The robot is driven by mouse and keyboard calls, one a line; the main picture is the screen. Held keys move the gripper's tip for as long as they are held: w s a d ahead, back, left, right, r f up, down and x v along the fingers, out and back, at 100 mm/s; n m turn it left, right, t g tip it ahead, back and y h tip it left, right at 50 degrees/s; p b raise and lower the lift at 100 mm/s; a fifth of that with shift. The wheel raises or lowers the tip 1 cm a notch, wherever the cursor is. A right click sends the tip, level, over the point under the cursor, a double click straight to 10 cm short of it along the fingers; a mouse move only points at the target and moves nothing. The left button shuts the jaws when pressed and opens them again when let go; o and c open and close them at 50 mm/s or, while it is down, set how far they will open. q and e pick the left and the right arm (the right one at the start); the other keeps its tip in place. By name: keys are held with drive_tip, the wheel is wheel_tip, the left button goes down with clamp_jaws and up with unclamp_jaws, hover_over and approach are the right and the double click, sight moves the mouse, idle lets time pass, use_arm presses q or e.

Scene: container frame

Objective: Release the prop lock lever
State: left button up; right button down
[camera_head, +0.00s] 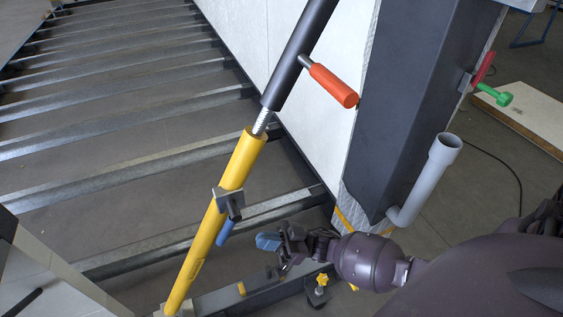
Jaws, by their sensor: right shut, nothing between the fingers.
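A yellow prop (222,215) leans up to the right, with a dark upper tube (296,52) and a threaded rod between them. A grey clamp (229,201) sits on the yellow tube. A short blue lever (225,232) hangs below the clamp, slanting down to the left. My right gripper (268,241) comes in from the right, with blue tips, shut and empty. In the picture it is just right of the lever, with a small gap between them; the depth gap is hard to judge. My left gripper is not in view.
An orange handle (333,86) sticks out from the dark tube. A dark column (400,110) and a grey bent pipe (426,180) stand to the right. Metal joists (110,105) cross the floor frame at left. A yellow knob (322,280) is below my gripper.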

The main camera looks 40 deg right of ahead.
sight(225, 226)
drive_tip(key=x, duration=0.6)
drive_tip(key=shift+w+a+r, duration=0.15)
drive_tip(key=shift+a+r, duration=0.05)
drive_tip(key=shift+a, duration=0.15)
